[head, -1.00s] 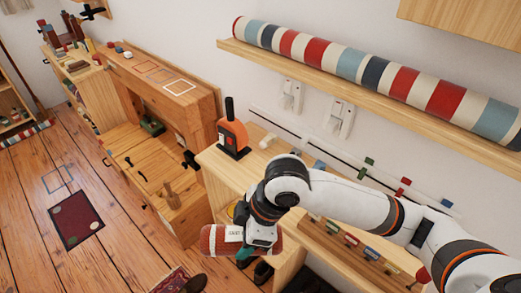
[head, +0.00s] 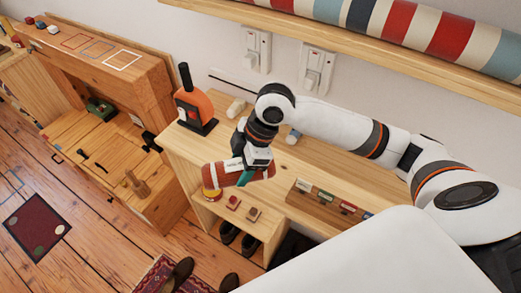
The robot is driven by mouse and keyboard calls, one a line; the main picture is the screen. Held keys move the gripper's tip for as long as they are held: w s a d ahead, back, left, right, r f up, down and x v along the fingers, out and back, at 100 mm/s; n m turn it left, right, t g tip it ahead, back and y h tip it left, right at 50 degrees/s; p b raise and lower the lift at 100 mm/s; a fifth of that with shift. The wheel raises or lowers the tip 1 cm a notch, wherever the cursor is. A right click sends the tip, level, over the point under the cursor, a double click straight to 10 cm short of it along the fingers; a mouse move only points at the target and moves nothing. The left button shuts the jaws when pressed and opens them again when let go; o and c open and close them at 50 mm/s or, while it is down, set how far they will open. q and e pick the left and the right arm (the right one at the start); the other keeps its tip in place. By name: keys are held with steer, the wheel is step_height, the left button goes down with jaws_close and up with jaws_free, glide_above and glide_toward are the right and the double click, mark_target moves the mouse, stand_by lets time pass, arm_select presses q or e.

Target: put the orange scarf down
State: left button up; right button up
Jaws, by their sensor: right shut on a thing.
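The orange scarf (head: 226,176) is a rolled, orange-brown bundle with pale bands. My right gripper (head: 250,172) is shut on it from above. The scarf lies level across the jaws, over the front edge of the wooden cabinet top (head: 292,157). I cannot tell whether it touches the top. The fingertips are partly hidden by the scarf. My left gripper is not in view.
An orange device with a black handle (head: 192,106) stands at the cabinet's left end. A pale peg (head: 236,106) is behind the gripper. A rack with coloured tags (head: 328,197) is to the right. Shoes (head: 229,233) sit in the cubby below. A shelf with a striped roll (head: 425,33) overhangs.

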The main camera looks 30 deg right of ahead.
steer(key=w+d+p, duration=0.1)
steer(key=w+d, duration=0.4)
steer(key=d, duration=0.2)
steer(key=f, duration=0.2)
steer(key=f+p, duration=0.1)
steer(key=f, duration=0.1)
steer(key=f+p, duration=0.1)
steer(key=f, duration=0.1)
steer(key=shift+s+d+f, duration=0.1)
steer(key=shift+d+f, duration=0.05)
steer(key=shift+d, duration=0.25)
steer(key=shift+d+f+p, duration=0.2)
steer(key=shift+f+p, duration=0.05)
steer(key=shift+p, duration=0.05)
steer(key=shift+f, duration=0.15)
steer(key=shift+f, duration=0.1)
steer(key=o, duration=1)
steer(key=shift+o, duration=0.2)
